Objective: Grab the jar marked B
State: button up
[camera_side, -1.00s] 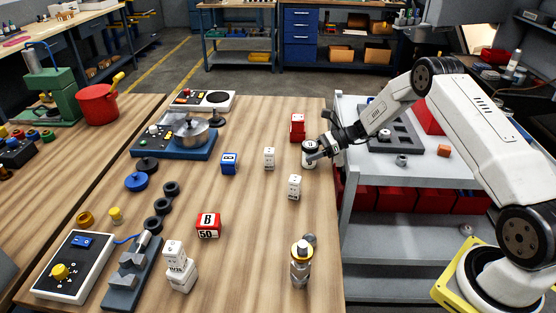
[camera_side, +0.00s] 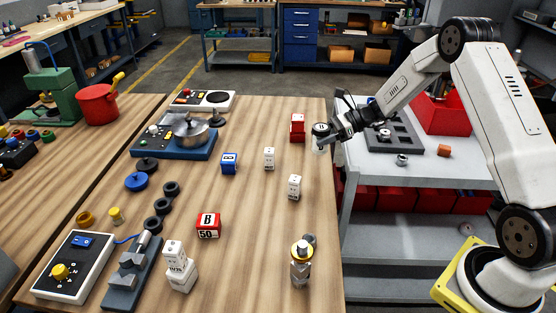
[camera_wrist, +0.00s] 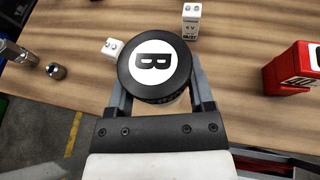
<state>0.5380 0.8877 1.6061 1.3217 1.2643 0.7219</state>
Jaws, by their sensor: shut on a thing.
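The jar marked B has a black lid with a white disc and a black letter B, facing the camera in the wrist view (camera_wrist: 155,68). In the side view the jar (camera_side: 321,133) is a small pale jar with a dark lid, near the right edge of the wooden bench. My gripper (camera_side: 328,140) is shut on the jar, with one finger on each side below the lid in the wrist view (camera_wrist: 158,103). The jar looks raised above the bench top. Its lower body is mostly hidden by the lid in the wrist view.
A red block (camera_side: 297,129) stands just left of the jar. White blocks (camera_side: 269,158) (camera_side: 294,187) and a blue block (camera_side: 229,163) stand on the bench (camera_side: 255,230). A grey cart (camera_side: 440,170) with a tray and red bin is on the right.

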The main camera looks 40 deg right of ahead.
jog(key=s+a+r, duration=0.1)
jog(key=s+r, duration=0.3)
jog(key=s, duration=0.5)
jog(key=shift+s+a+r, duration=0.25)
jog(key=shift+a+r, duration=0.1)
jog(key=shift+r, duration=0.05)
jog(key=shift+w+a, duration=0.1)
